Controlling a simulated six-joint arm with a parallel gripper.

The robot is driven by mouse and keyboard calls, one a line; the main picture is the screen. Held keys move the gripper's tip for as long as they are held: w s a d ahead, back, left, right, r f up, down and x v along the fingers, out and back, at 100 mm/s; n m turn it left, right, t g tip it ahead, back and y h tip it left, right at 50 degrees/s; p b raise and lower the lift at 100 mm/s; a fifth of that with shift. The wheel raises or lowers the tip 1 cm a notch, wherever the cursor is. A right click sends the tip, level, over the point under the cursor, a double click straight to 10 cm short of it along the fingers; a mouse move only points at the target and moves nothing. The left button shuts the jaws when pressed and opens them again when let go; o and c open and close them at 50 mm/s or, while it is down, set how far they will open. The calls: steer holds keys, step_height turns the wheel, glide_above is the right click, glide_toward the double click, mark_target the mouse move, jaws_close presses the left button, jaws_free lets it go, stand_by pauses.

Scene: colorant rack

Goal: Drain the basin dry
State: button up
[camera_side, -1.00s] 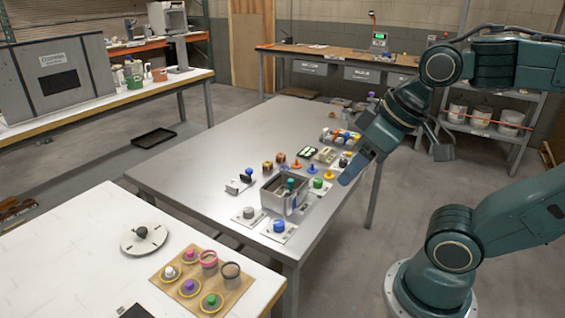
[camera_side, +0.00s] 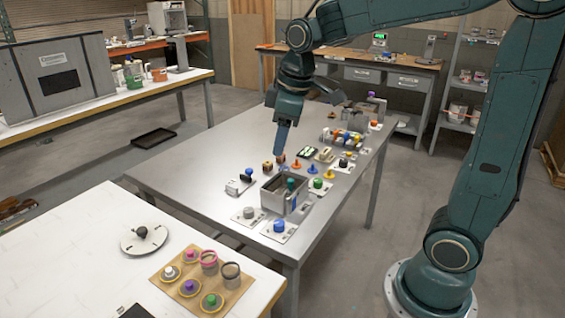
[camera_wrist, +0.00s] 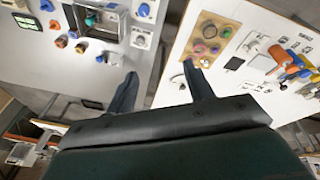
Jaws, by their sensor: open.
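The basin (camera_side: 272,203) is a small open grey metal box on the steel table in the side view. A teal-topped post stands inside it and a blue part shows at its right side. It appears to be the grey box (camera_wrist: 108,36) at the upper left of the wrist view. Whether there is liquid in it cannot be told. My gripper (camera_side: 281,160) points down over the table, just behind the basin in the side view. In the wrist view my gripper (camera_wrist: 160,68) has its two fingers wide apart with nothing between them.
A grey knob (camera_side: 248,213) and a blue knob (camera_side: 279,226) on white plates stand in front of the basin. A blue-topped device (camera_side: 246,175) stands left. Orange and yellow pegs and a green knob (camera_side: 317,183) stand right. The table's left part is clear.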

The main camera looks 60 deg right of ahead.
steer(key=w+d+f+n+g, duration=0.2)
steer(key=w+d+f+n, duration=0.1)
steer(key=w+f, duration=0.55)
steer(key=n+g, duration=0.1)
steer(key=n, duration=0.2)
glide_above(248, 209)
step_height(248, 209, down, 8)
steer(key=shift+f, duration=0.15)
steer(key=shift+f, duration=0.1)
step_height(248, 209, down, 14)
steer(key=shift+r, duration=0.2)
steer(key=c, duration=1)
